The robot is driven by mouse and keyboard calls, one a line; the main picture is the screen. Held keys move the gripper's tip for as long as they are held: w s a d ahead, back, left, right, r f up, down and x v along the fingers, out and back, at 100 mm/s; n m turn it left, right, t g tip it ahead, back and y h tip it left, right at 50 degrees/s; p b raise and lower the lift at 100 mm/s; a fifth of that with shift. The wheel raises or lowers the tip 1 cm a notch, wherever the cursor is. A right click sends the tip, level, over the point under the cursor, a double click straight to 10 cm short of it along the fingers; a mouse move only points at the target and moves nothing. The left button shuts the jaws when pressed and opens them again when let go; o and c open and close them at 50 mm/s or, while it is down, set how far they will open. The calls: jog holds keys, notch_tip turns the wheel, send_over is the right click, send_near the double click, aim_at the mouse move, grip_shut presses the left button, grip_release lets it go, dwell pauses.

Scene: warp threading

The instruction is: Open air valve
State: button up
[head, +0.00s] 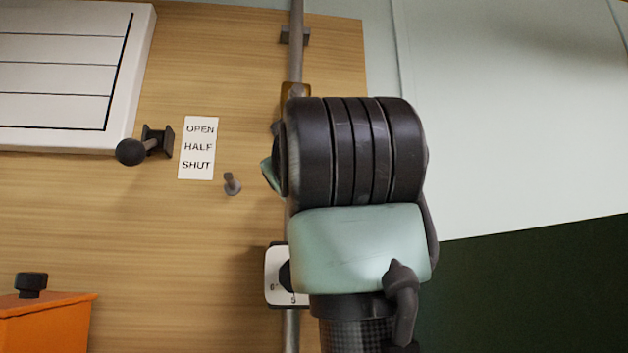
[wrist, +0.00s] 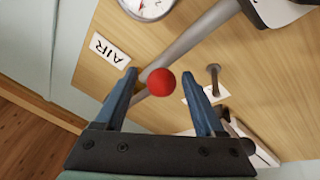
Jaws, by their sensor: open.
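In the wrist view a round red knob (wrist: 160,82) shows between the two blue fingertips of my gripper (wrist: 159,74). The gripper is open, and I cannot tell whether either finger touches the knob. A grey pipe (wrist: 198,36) runs diagonally behind the knob, beside a white AIR label (wrist: 109,49). What the knob is fixed to is hidden. In the head view my arm covers the knob, the fingers and the middle of the pipe (head: 297,50). A white label (head: 197,148) reading OPEN, HALF, SHUT is on the wooden board left of my arm.
A round gauge (wrist: 146,6) sits near the pipe. A grey peg (head: 232,184) sticks out of the board (head: 200,240). A black ball-ended lever (head: 131,151) stands beside a white lined panel (head: 60,70). An orange box (head: 45,318) with a black knob is at lower left.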

jog(key=b+v, duration=0.6)
jog(key=v, duration=0.6)
jog(key=shift+s, duration=0.25)
jog(key=shift+w+d+f, duration=0.1)
